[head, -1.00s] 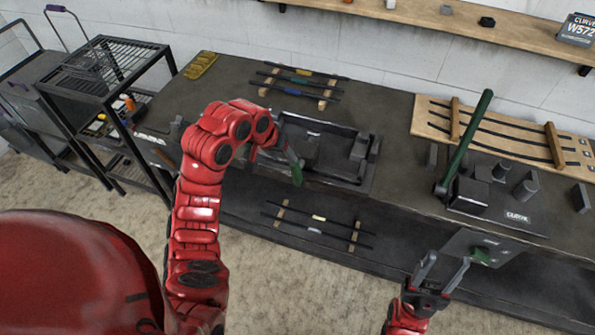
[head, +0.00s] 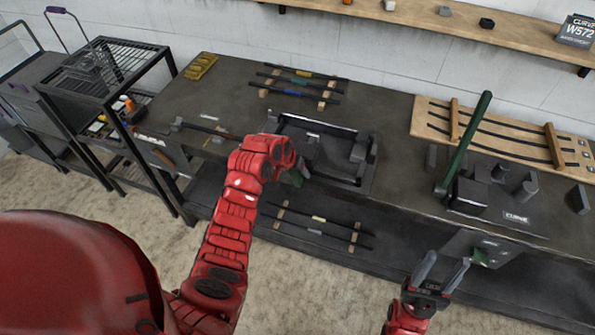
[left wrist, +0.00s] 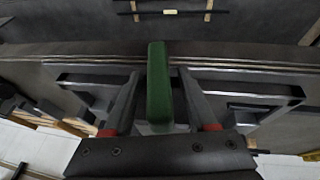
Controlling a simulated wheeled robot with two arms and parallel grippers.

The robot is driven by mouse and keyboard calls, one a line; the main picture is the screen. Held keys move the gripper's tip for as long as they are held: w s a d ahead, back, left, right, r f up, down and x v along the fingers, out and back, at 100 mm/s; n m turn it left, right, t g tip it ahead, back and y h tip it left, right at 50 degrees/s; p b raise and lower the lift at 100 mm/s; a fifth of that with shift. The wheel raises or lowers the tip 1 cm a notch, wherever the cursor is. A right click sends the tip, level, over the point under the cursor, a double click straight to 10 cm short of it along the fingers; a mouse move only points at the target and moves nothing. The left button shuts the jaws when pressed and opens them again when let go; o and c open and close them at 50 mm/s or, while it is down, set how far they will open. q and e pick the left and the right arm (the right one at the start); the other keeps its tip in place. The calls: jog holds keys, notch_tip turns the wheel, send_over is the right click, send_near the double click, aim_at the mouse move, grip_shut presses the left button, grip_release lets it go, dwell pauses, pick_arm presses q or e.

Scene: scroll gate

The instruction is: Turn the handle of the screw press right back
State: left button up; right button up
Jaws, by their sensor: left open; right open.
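The screw press (head: 318,124) is a low dark frame set in the middle of the bench top. Its green handle (head: 296,178) shows at the front edge, partly hidden by my left arm. In the left wrist view the green handle (left wrist: 159,85) lies between the two fingers of my left gripper (left wrist: 159,73). The fingers are open, with a visible gap on each side of the handle. In the head view this gripper is mostly hidden behind its own wrist. My right gripper (head: 447,261) is open and empty, in front of the bench at the right.
A long green lever (head: 464,140) rises from a dark bending tool at the right of the bench. A wooden rack (head: 430,104) with dark rods stands behind it. Rods on wooden supports (head: 328,91) lie at the back. A wire cart (head: 105,48) stands left.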

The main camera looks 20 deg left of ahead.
pick_arm(q)
grip_shut()
dwell(0.5)
